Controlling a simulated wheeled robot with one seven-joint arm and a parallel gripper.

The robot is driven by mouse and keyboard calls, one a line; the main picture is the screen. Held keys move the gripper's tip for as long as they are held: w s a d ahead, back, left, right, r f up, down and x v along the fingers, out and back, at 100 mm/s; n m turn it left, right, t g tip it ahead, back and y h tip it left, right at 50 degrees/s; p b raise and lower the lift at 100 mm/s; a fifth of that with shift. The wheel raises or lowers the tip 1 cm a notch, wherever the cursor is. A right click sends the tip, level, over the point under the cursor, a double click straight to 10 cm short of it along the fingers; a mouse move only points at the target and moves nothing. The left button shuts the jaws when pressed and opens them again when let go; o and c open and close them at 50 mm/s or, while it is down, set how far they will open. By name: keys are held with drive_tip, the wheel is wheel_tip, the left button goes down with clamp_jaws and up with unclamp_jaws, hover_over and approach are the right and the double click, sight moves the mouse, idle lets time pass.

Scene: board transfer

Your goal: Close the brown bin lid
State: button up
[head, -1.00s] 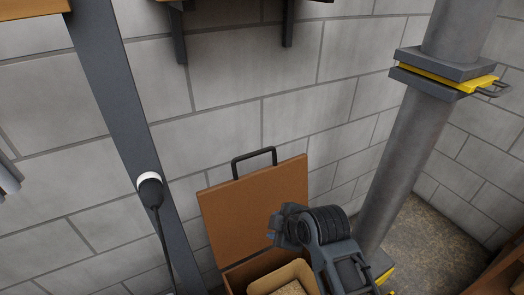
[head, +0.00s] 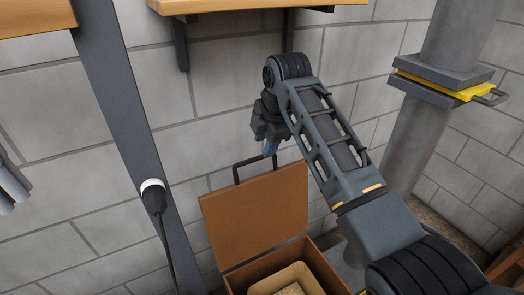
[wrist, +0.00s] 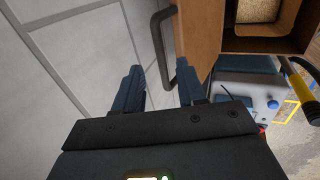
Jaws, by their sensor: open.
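The brown bin lid (head: 255,215) stands raised and upright, leaning toward the block wall, with a black loop handle (head: 237,174) on its top edge. My gripper (head: 267,146) is at the handle, its blue-grey fingers pointing down and partly covering it. In the wrist view the fingers (wrist: 160,80) are apart, and the handle (wrist: 158,38) shows between and ahead of them. I cannot tell whether they touch it. The lid (wrist: 199,38) lies just right of the handle there. The open brown bin (head: 245,276) is below the lid, with a tan box (head: 263,287) inside.
A grey block wall (head: 225,110) is close behind the lid. A wooden shelf (head: 255,5) on dark brackets hangs above my gripper. A dark post (head: 118,110) stands left, with a black cable (head: 166,240). A grey pipe column (head: 415,150) stands right.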

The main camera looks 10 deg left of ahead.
sight(261, 156)
drive_tip(key=shift+x, duration=2.55)
drive_tip(key=shift+c, duration=0.5)
clamp_jaws()
